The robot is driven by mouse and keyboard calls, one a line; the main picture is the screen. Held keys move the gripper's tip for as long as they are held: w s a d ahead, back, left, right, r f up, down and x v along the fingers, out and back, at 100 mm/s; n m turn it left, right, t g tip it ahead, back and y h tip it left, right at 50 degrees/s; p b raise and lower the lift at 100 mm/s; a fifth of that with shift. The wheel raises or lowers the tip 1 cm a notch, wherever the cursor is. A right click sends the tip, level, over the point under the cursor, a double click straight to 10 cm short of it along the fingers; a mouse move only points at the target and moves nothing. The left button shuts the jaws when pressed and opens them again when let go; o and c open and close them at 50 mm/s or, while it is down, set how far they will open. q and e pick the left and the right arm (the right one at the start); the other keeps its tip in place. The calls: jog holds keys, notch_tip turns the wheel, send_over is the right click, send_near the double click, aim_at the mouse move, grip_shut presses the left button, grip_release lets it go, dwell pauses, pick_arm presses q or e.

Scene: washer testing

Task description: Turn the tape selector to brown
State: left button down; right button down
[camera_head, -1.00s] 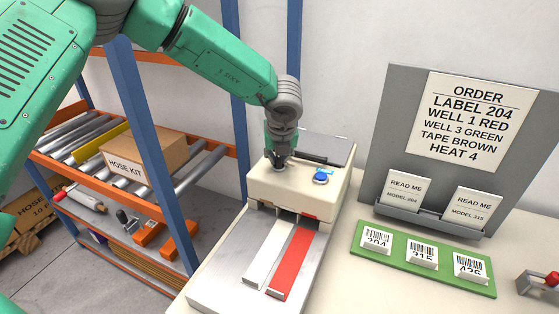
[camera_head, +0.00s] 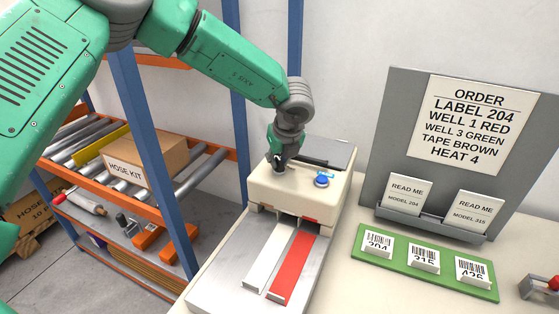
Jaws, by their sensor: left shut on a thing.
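The cream tape machine (camera_head: 295,190) stands on the bench, with a white strip (camera_head: 270,255) and a red strip (camera_head: 292,268) running out of its front. A blue round knob (camera_head: 321,180) shows on its top at the right. My left gripper (camera_head: 279,166) is on the left part of the machine's top, pointing down and shut on a small part there, most likely the tape selector. The gripper hides most of that part, so its setting cannot be read. My right gripper is not in view.
A grey board (camera_head: 385,150) carries an order sheet (camera_head: 466,125) reading TAPE BROWN. Two READ ME cards stand in its tray. A green mat (camera_head: 367,262) with barcode blocks lies in front. A shelf rack (camera_head: 155,110) with a HOSE KIT box (camera_head: 148,157) stands at the left.

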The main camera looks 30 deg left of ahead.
pick_arm(q)
jog(key=c, duration=1.6)
grip_release()
jog(key=shift+d+r, duration=0.15)
jog(key=shift+r, duration=0.1)
jog(key=v, duration=1.1)
jog(key=shift+r, duration=0.1)
jog(key=shift+r, duration=0.1)
